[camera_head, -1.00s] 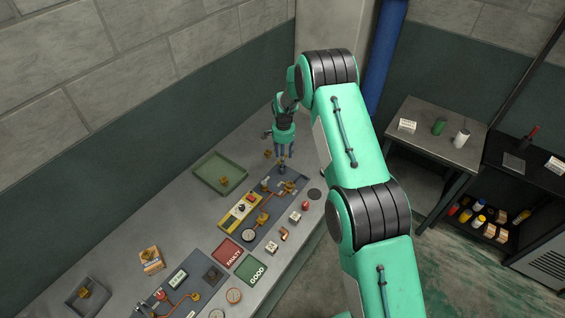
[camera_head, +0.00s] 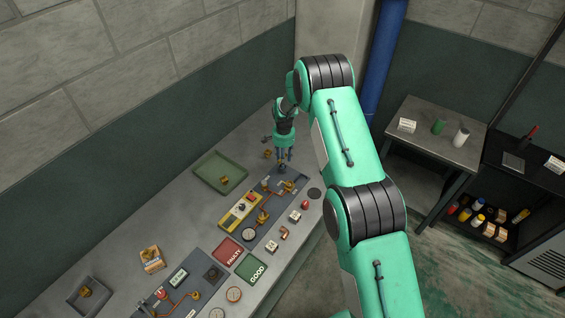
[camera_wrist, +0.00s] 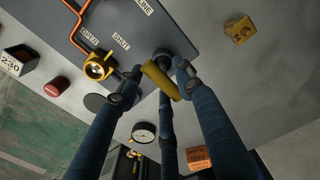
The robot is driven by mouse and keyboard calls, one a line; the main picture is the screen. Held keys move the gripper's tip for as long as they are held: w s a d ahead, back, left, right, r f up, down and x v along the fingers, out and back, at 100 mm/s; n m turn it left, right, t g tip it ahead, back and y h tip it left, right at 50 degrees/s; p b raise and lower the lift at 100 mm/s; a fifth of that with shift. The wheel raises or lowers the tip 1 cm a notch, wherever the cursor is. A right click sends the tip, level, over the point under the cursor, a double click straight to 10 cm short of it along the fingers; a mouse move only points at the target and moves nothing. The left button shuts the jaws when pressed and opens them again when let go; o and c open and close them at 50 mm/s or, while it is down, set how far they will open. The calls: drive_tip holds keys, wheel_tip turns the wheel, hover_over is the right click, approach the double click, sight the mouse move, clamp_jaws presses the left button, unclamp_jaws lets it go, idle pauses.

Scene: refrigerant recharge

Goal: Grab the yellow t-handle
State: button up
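The yellow t-handle (camera_wrist: 162,80) shows in the wrist view as a short bar lying at a slant, in front of a dark round fitting at the edge of the grey panel (camera_wrist: 130,20). My gripper (camera_wrist: 154,83) has its dark blue fingers spread around the bar. A gap shows between the left fingertip and the bar; the right fingertip is close beside it, and I cannot tell whether they touch. In the head view my gripper (camera_head: 283,159) points down over the far end of the panel, where its fingers largely hide the handle.
A yellow valve knob (camera_wrist: 98,67) sits by the OPEN and SHUT labels. A red button (camera_wrist: 56,86) and a brass-coloured block (camera_wrist: 240,30) are nearby. A green tray (camera_head: 220,172) lies left of the gripper. FAULTY (camera_head: 228,251) and GOOD (camera_head: 251,269) mats lie nearer.

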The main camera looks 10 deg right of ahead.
clamp_jaws()
drive_tip(key=shift+r, duration=0.1)
drive_tip(key=shift+w+r+b, duration=0.1)
drive_tip(key=shift+r+b, duration=0.25)
drive_tip(key=shift+r, duration=0.65)
drive_tip(key=s+r+b, duration=0.2)
drive_tip(key=s, duration=1.4)
drive_tip(key=shift+d+r, duration=0.4)
drive_tip(key=shift+d, duration=0.05)
